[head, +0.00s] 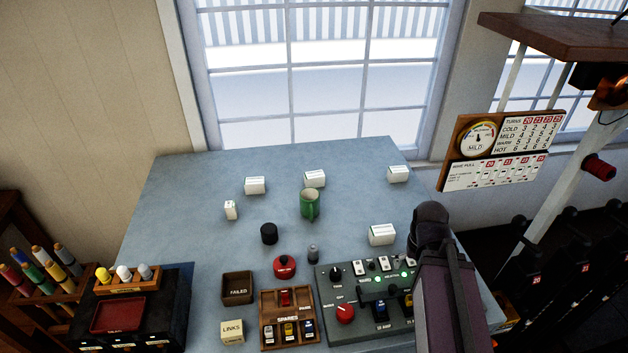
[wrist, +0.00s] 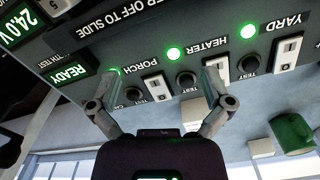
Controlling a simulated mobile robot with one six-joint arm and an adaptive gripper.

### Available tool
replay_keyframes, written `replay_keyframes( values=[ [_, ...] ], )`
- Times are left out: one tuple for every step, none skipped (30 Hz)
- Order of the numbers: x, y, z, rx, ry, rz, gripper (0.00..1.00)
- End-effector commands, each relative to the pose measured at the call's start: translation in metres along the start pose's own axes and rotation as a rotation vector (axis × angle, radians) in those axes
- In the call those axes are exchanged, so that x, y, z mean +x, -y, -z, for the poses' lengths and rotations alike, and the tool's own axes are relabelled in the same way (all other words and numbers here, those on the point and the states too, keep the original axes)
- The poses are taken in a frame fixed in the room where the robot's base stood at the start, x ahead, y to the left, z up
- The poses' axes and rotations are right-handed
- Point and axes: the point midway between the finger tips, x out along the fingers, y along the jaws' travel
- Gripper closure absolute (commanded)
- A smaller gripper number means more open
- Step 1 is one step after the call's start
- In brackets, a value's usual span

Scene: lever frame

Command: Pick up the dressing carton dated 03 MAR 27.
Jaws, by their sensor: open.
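Several white cartons stand apart on the grey-blue table (head: 180,200) in the head view: one at the back left (head: 255,186), one at the back middle (head: 315,179), one at the back right (head: 398,174), a narrow one at the left (head: 231,210), and one at the right near my arm (head: 382,235). Their printing is too small to read, so I cannot tell which is dated 03 MAR 27. In the wrist view my gripper (wrist: 164,78) is open and empty, its fingers in front of a control panel (wrist: 140,60). My arm hides the gripper in the head view.
A green mug (head: 310,204) stands among the cartons. A black cylinder (head: 269,233), a red object (head: 285,266), the FAILED tray (head: 238,287), the spares tray (head: 288,318) and the panel fill the front. The table's left side is clear.

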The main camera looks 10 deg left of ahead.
Motion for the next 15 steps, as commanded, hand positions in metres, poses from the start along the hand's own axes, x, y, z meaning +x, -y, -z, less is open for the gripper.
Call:
replay_keyframes(
  values=[
    [0.000, 0.000, 0.000, 0.000, 0.000, 0.000, 0.00],
    [0.000, 0.000, 0.000, 0.000, 0.000, 0.000, 0.00],
    [0.000, 0.000, 0.000, 0.000, 0.000, 0.000, 0.00],
    [0.000, 0.000, 0.000, 0.000, 0.000, 0.000, 0.00],
    [0.000, 0.000, 0.000, 0.000, 0.000, 0.000, 0.00],
    [0.000, 0.000, 0.000, 0.000, 0.000, 0.000, 0.00],
    [-0.001, 0.000, 0.000, 0.000, 0.000, 0.000, 0.00],
    [-0.002, 0.000, 0.000, 0.000, 0.000, 0.000, 0.00],
    [-0.004, 0.000, 0.000, 0.000, 0.000, 0.000, 0.00],
    [-0.006, 0.000, 0.000, 0.000, 0.000, 0.000, 0.00],
    [-0.008, 0.000, 0.000, 0.000, 0.000, 0.000, 0.00],
    [-0.012, 0.000, 0.000, 0.000, 0.000, 0.000, 0.00],
    [-0.015, 0.000, 0.000, 0.000, 0.000, 0.000, 0.00],
    [-0.019, 0.000, 0.000, 0.000, 0.000, 0.000, 0.00],
    [-0.024, 0.000, 0.000, 0.000, 0.000, 0.000, 0.00]
  ],
)
